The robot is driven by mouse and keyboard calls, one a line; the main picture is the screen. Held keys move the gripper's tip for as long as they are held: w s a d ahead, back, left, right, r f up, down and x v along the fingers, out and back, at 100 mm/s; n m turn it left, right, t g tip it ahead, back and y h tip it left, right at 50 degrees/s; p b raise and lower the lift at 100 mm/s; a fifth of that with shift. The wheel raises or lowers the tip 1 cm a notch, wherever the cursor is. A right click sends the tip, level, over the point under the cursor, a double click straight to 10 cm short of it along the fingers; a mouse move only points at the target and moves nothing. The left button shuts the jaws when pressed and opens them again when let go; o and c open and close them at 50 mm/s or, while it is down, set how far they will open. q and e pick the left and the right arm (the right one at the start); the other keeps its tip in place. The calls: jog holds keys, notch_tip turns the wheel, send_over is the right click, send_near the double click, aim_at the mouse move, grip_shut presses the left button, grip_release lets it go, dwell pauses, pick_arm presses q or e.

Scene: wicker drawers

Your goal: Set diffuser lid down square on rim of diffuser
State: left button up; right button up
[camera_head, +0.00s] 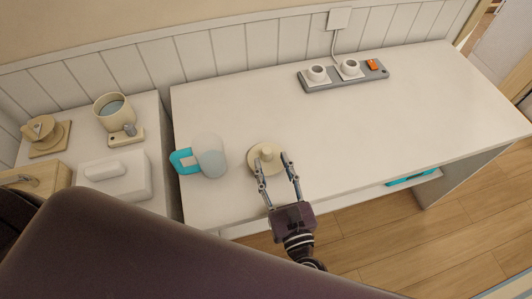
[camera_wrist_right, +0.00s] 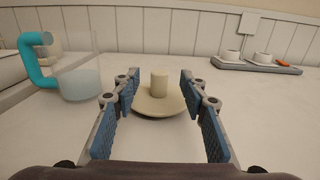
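The cream diffuser lid (camera_head: 268,168), a round disc with an upright knob, lies flat on the white desk, knob up. It also shows ahead in the right wrist view (camera_wrist_right: 160,105). My right gripper (camera_head: 271,161) is open, its fingertips on either side of the lid's knob with visible gaps; whether they touch the disc I cannot tell. The diffuser appears to be the cream round pot (camera_head: 113,116) at the left, open on top, with bluish liquid inside. It stands on the lower white surface beside the desk. My left gripper is not in view.
A clear jug (camera_head: 210,158) with a teal handle stands just left of the lid. A white box (camera_head: 115,184) and wooden items (camera_head: 47,150) crowd the left surface.

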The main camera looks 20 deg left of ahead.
aim_at(269, 155)
jog(key=x, duration=0.5)
jog(key=shift+f, duration=0.25)
jog(key=shift+w+a, duration=0.1)
jog(key=shift+a, duration=0.05)
jog(key=shift+c, duration=0.5)
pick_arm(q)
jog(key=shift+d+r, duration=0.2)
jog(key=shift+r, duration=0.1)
pick_arm(e)
grip_shut()
